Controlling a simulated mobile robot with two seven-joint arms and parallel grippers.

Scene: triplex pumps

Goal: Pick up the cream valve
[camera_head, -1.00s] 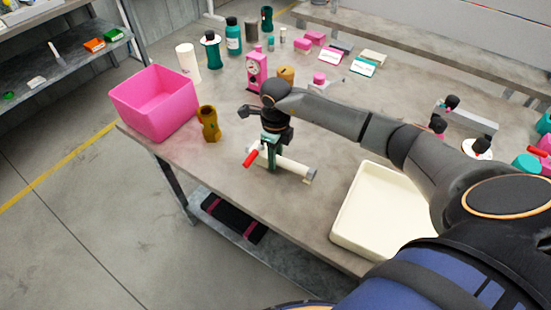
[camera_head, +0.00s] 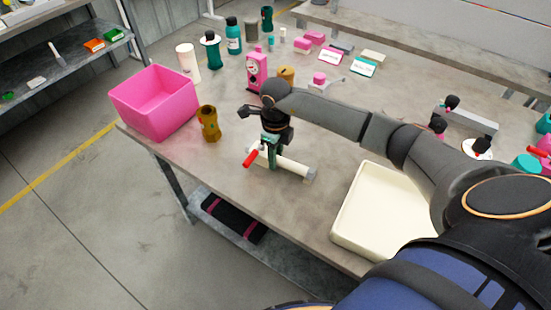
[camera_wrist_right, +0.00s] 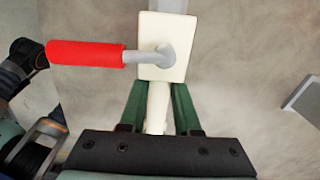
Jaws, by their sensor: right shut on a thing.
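The cream valve (camera_head: 290,165) is near the table's front edge in the head view, with a red handle on its left and a grey end on its right. In the right wrist view its cream square block (camera_wrist_right: 163,62) carries the red handle (camera_wrist_right: 85,54) out to the left. My right gripper (camera_head: 270,158) points down at the valve, its green fingers (camera_wrist_right: 157,110) on either side of a cream stem, shut on it. The head view does not clearly show whether the valve touches the table. My left gripper is not in view.
A cream tray (camera_head: 347,228) lies right of the valve. A pink bin (camera_head: 150,105) and a brass fitting (camera_head: 209,124) stand to the left. A pink gauge-like part (camera_head: 257,68) and several bottles stand behind. The tabletop between valve and tray is clear.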

